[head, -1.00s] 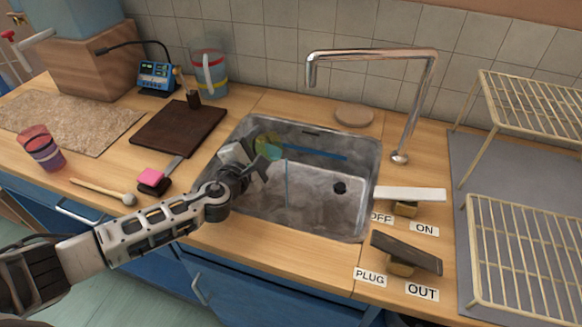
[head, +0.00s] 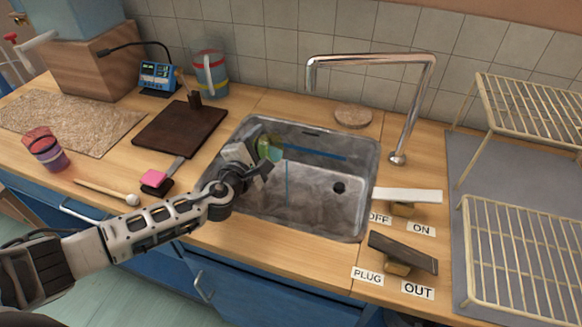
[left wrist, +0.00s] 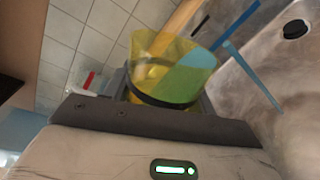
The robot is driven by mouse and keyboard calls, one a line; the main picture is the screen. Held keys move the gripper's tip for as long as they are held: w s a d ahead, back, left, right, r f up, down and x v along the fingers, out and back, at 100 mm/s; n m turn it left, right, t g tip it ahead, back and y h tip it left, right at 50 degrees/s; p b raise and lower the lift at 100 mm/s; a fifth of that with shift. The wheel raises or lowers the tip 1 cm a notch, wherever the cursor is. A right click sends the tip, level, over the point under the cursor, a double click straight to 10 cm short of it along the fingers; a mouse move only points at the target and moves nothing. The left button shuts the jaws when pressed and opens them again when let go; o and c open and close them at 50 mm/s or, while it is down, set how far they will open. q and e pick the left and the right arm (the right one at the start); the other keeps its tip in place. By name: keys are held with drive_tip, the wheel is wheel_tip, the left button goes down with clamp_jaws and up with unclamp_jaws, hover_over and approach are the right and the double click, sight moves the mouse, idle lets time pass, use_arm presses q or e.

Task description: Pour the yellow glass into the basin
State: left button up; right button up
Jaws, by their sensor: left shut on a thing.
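The yellow glass (head: 273,149) is see-through and is held over the left back part of the grey metal basin (head: 262,207). My left gripper (head: 258,160) is shut on it. In the left wrist view the glass (left wrist: 150,50) shows a dark band low on its side and a blue-green patch. I cannot tell whether that patch is liquid or the basin's blue stripe seen through it. In the head view the gripper partly hides the glass, so its exact tilt is unclear. No stream from it is visible. My right gripper is not in view.
The chrome tap (head: 425,95) arches over the basin's right back side. Levers labelled OFF/ON (head: 408,196) and PLUG/OUT (head: 403,252) stand right of it. The basin's middle is open.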

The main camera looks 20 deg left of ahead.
use_arm(q)
drive_tip(key=shift+r+m, duration=0.25)
drive_tip(key=shift+m, duration=0.05)
drive_tip(key=shift+d+r+m, duration=0.4)
drive_tip(key=shift+d+m, duration=0.4)
idle(0.9)
drive_tip(key=shift+d+r+m+y, duration=0.2)
drive_tip(key=shift+r+m+y, duration=0.25)
drive_tip(key=shift+m, duration=0.35)
idle(0.7)
